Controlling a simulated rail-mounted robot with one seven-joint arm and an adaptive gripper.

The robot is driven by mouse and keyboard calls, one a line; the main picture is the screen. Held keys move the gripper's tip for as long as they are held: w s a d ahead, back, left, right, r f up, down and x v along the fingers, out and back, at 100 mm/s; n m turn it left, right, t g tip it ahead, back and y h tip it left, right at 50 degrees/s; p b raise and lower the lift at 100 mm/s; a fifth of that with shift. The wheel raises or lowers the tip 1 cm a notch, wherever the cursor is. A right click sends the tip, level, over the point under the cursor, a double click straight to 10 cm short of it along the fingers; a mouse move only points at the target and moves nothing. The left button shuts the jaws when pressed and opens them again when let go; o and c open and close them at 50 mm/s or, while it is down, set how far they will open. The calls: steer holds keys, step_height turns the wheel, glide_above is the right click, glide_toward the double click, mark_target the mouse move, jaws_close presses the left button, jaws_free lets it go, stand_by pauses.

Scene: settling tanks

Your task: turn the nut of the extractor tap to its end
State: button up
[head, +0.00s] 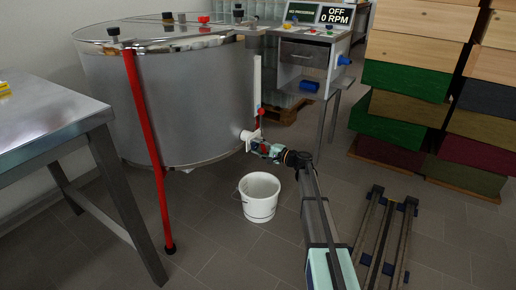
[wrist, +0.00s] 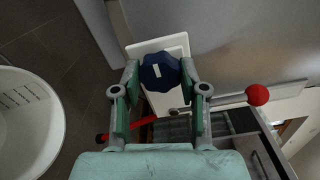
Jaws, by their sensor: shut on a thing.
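The extractor (head: 190,105) is a large steel drum on red legs in the head view. Its white tap (head: 246,136) sticks out low on the right side, and the tap body also shows in the wrist view (wrist: 152,47). The tap's nut (wrist: 160,71) is a dark blue lobed knob with a pale mark, between my fingertips. My gripper (wrist: 160,80) is shut on the nut, one finger on each side; in the head view my gripper (head: 262,148) reaches the tap and hides the nut. A lever with a red ball (wrist: 257,95) shows right of the nut.
A white bucket (head: 260,197) stands on the floor below the tap; its rim (wrist: 58,110) shows at left in the wrist view. A steel table (head: 45,125) is at left. A control cabinet (head: 305,60) and stacked coloured boxes (head: 405,80) stand behind at right.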

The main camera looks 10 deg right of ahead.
steer(key=shift+w, duration=0.1)
steer(key=o, duration=1.1)
steer(key=shift+a, duration=0.1)
steer(key=shift+o, duration=0.2)
steer(key=v, duration=1.2)
